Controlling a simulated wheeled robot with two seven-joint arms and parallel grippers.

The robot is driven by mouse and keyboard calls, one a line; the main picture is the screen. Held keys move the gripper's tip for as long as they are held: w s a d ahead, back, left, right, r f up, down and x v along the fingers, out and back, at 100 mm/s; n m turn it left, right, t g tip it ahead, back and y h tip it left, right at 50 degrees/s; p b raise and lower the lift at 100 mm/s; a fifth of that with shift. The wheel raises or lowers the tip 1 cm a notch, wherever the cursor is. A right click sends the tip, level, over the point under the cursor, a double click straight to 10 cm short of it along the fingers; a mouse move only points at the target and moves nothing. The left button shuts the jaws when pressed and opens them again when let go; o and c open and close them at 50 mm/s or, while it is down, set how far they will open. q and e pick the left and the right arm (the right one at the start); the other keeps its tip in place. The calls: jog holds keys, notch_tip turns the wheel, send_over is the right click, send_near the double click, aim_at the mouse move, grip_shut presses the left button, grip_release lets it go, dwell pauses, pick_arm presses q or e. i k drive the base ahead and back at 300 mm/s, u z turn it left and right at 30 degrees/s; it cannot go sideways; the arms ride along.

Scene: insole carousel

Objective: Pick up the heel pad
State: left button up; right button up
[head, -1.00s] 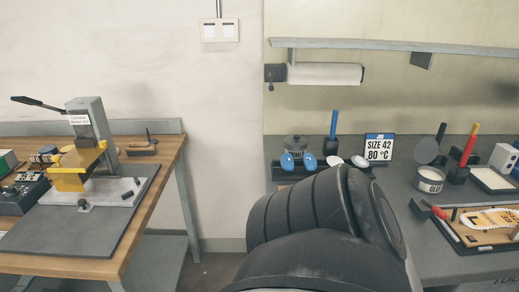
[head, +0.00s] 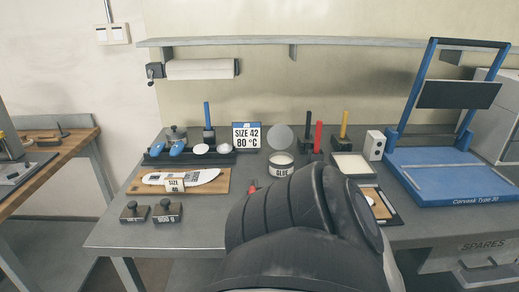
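I cannot tell for certain which item is the heel pad. A dark rack (head: 190,157) at the back left of the grey bench holds two blue rounded pieces (head: 177,148) and two white rounded pieces (head: 201,149). A white insole (head: 205,176) with a size label lies on a wooden board (head: 215,189) in front of the rack. Neither gripper is in view. A large black part of my own arm covers the bench's front middle and partly hides a dark-edged tray (head: 395,216).
A glue pot (head: 281,166) and upright coloured handles stand behind my arm. Two dark knobbed weights (head: 167,211) sit at the front left. A blue press (head: 455,182) stands on the right. A wooden bench (head: 70,150) is at the far left, beyond a gap.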

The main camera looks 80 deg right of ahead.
aim_at(223, 148)
jog(key=k, duration=0.5)
jog(key=z, duration=1)
